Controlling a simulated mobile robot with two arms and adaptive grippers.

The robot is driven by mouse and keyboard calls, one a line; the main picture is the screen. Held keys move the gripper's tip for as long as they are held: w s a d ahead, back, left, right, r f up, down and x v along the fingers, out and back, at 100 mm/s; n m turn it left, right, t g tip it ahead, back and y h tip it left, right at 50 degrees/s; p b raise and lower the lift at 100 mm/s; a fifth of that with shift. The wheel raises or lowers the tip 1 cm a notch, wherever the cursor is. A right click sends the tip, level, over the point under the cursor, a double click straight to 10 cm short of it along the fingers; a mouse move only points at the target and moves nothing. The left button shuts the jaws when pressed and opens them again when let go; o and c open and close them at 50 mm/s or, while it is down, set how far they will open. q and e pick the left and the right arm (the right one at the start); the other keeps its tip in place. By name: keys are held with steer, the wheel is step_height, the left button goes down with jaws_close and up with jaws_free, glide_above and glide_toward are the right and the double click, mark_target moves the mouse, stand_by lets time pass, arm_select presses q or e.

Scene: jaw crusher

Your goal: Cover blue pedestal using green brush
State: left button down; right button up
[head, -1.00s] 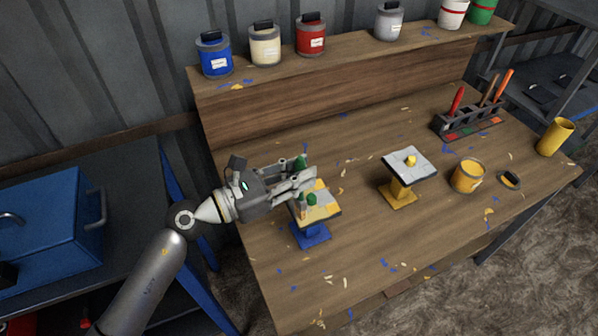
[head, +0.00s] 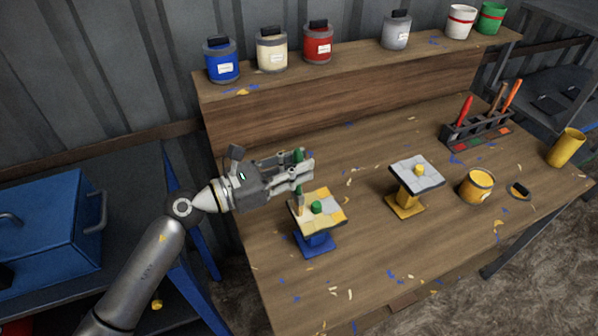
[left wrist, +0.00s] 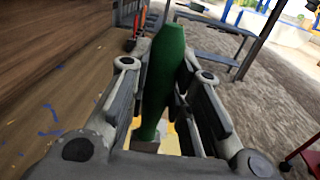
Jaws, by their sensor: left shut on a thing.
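The blue pedestal (head: 314,243) stands at the left front of the wooden table. Its square top (head: 331,197) is patched with yellow and pale grey-white and bears a small green knob (head: 316,207). My left gripper (head: 305,171) is shut on the green brush (head: 299,183), just above and behind the top's left side. The brush is near upright, bristles down at the top's left edge; I cannot tell whether they touch. In the left wrist view the green handle (left wrist: 163,75) stands between the fingers and hides most of the top. My right gripper is out of view.
A yellow pedestal (head: 406,205) with a grey-white top stands to the right. Beyond it are an open yellow paint can (head: 477,186), a lid (head: 520,192), a yellow cup (head: 566,147) and a brush rack (head: 478,130). Paint cans line the back shelf (head: 350,56).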

arm_select(q)
steer(key=shift+w+a+f, duration=0.1)
steer(key=shift+w+a, duration=0.1)
steer(key=shift+w, duration=0.25)
steer(key=shift+s+d, duration=0.2)
steer(key=shift+s, duration=0.25)
steer(key=shift+s+d+p, duration=0.35)
steer(key=shift+s+p, duration=0.15)
steer(key=shift+s, duration=0.4)
steer(key=shift+s+d+p, duration=0.35)
steer(key=shift+s+p, duration=0.15)
steer(key=shift+s, duration=0.35)
step_height(320, 180, up, 5)
steer(key=p, duration=0.4)
steer(key=shift+p, duration=0.3)
